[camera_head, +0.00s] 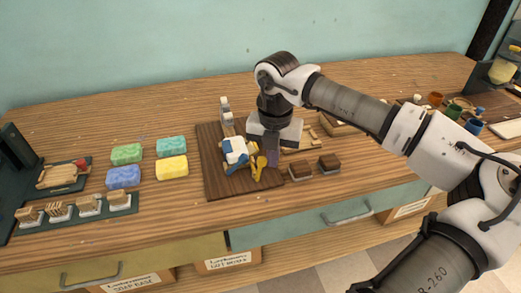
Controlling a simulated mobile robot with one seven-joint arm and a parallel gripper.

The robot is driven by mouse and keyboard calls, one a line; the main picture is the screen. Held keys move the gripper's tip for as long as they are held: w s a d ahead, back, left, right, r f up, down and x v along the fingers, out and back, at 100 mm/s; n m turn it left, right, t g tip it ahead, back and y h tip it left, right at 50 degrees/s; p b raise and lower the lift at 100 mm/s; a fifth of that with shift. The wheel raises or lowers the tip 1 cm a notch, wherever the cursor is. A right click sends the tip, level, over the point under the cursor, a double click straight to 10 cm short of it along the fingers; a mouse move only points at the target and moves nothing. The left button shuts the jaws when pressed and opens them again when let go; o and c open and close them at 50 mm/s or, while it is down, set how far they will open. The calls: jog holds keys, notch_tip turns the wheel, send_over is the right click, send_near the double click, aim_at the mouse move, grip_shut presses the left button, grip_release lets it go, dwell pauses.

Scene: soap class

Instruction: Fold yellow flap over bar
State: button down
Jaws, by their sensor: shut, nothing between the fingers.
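A small white and blue bundle (235,150) lies on the dark wooden board (213,176). A yellow piece (257,168), which looks like the yellow flap, sticks out at its lower right. The bar itself cannot be made out clearly at this size. My gripper (272,160) points down over the right part of the board, just right of the yellow piece. It is shut and empty. Whether its tips touch the yellow piece or the board cannot be told. My gripper's body hides part of the board behind it.
Green, teal, blue and yellow sponge-like blocks (172,167) lie left of the board. A small grey-white item (226,110) stands at the board's back edge. Two brown blocks (329,162) sit to its right. Coloured cups (454,111) stand at far right. Bare wood lies behind the blocks.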

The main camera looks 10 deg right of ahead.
aim_at(260, 159)
jog(key=shift+s+a+f, duration=0.25)
jog(key=shift+f, duration=0.2)
jog(key=shift+a+r+b, duration=0.1)
jog(key=shift+a+b, duration=0.25)
jog(key=shift+a, duration=0.55)
jog(key=shift+s+a+b, duration=0.1)
jog(key=shift+a+b, duration=0.3)
jog(key=shift+a, duration=0.05)
jog(key=shift+a+f, duration=0.15)
jog(key=shift+f, duration=0.1)
jog(key=shift+w, duration=0.3)
jog(key=shift+s+r+p, duration=0.1)
jog(key=shift+r+p, duration=0.25)
jog(key=shift+r, duration=0.35)
jog(key=shift+d+r+p, duration=0.2)
jog(key=shift+r+p, duration=0.35)
jog(key=shift+r, duration=0.5)
jog(key=shift+d+r+p, duration=0.15)
jog(key=shift+r+p, duration=0.35)
jog(key=shift+r, duration=0.55)
jog(key=shift+d+r+p, duration=0.2)
jog(key=shift+r+p, duration=0.35)
jog(key=shift+r, duration=0.5)
